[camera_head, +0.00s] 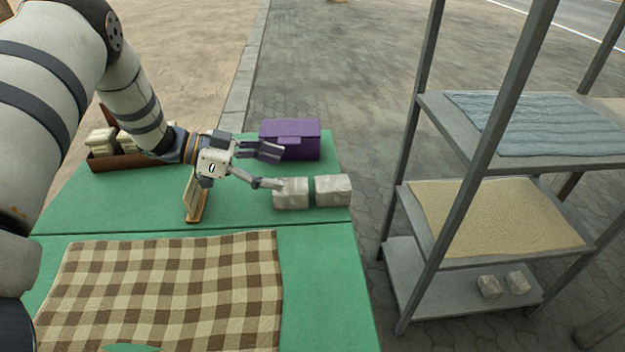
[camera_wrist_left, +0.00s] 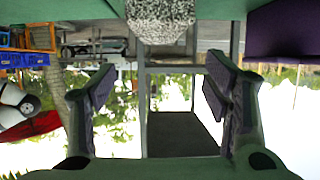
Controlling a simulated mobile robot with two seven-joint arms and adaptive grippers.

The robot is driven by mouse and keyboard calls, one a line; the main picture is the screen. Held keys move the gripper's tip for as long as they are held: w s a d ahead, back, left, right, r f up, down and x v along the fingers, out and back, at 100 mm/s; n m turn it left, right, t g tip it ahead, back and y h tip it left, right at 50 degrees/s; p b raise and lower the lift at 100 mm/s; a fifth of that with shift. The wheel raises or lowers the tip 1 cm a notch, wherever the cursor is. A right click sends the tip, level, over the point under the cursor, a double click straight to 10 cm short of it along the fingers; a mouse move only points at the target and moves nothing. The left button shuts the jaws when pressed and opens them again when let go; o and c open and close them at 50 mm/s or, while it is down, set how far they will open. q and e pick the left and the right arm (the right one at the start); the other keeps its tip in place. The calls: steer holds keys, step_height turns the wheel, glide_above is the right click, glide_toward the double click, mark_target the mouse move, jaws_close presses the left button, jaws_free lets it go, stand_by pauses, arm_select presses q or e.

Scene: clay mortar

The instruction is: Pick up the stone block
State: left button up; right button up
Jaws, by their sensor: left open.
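Two pale grey stone blocks, a left one (camera_head: 291,194) and a right one (camera_head: 333,190), stand side by side with a narrow gap near the right edge of the green table (camera_head: 318,250). My left gripper (camera_head: 276,168) is open and empty, with its fingers pointing right. Its nearer finger overlaps the top left of the left block in the head view; I cannot tell whether they touch. In the left wrist view, a speckled stone block (camera_wrist_left: 160,20) shows at the top centre, beyond the open fingers of my gripper (camera_wrist_left: 160,90). My right gripper is not in view.
A purple box (camera_head: 300,140) stands just behind the gripper. A small upright wooden holder (camera_head: 196,195) is below the wrist. A brown tray (camera_head: 108,162) is at the back left. A checkered cloth (camera_head: 170,290) covers the front. A metal shelf (camera_head: 440,275) with two small stones stands right.

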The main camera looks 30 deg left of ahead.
mark_target(328, 183)
arm_select(q)
steer(key=b+x, duration=0.1)
steer(key=x, duration=1.1)
steer(key=shift+s+d+f, duration=0.1)
steer(key=shift+d+f, duration=0.05)
steer(key=shift+f, duration=0.1)
steer(key=shift+r, duration=0.1)
steer(key=c, duration=1.6)
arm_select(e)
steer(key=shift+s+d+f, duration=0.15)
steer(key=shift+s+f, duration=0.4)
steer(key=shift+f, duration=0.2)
